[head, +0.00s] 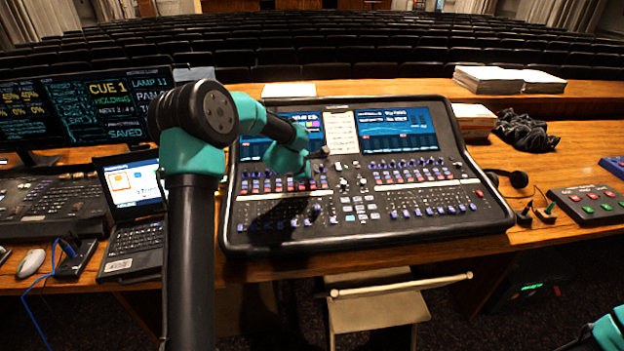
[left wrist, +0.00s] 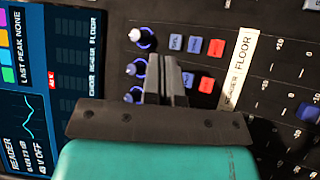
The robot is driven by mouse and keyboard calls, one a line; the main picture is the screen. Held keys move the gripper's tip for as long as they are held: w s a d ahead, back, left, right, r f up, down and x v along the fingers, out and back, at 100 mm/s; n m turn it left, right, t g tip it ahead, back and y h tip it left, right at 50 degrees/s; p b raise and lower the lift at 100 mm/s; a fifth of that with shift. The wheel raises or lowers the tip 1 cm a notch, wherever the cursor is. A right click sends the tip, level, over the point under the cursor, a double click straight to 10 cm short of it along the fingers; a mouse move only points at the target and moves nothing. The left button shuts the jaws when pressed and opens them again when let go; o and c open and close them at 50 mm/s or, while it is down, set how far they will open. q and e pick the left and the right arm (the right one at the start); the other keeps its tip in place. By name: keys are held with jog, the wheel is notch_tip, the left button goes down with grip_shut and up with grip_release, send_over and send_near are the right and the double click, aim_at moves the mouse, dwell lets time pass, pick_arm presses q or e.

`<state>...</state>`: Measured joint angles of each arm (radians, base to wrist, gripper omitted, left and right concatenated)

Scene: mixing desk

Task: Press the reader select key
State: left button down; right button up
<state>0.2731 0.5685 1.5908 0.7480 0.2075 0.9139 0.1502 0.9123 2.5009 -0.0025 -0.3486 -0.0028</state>
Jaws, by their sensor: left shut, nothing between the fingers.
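The mixing desk (head: 370,215) stands on the wooden table, with its screens at the back. My left gripper (head: 307,180) is over its left bank of keys, fingers shut and empty. In the left wrist view, the shut fingers (left wrist: 164,72) reach over the keys of the strip labelled READER, below the FLOOR one. A blue key (left wrist: 187,80) and a red key (left wrist: 207,84) of that strip show beside the fingers. The select key there appears hidden behind the fingers. I cannot tell whether they touch it. The label strip (left wrist: 240,68) is partly readable. My right gripper is out of view.
A laptop (head: 135,240) and a lighting console (head: 50,210) lie to the left. Knobs (left wrist: 135,68) sit close beside the fingers.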

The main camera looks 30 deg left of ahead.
pick_arm(q)
jog(key=shift+r, duration=0.2)
jog(key=shift+s+d+r, duration=0.1)
jog(key=shift+s+r, duration=0.05)
jog(key=shift+r, duration=1.05)
jog(key=shift+s+d+r, duration=0.1)
jog(key=shift+r, duration=1.1)
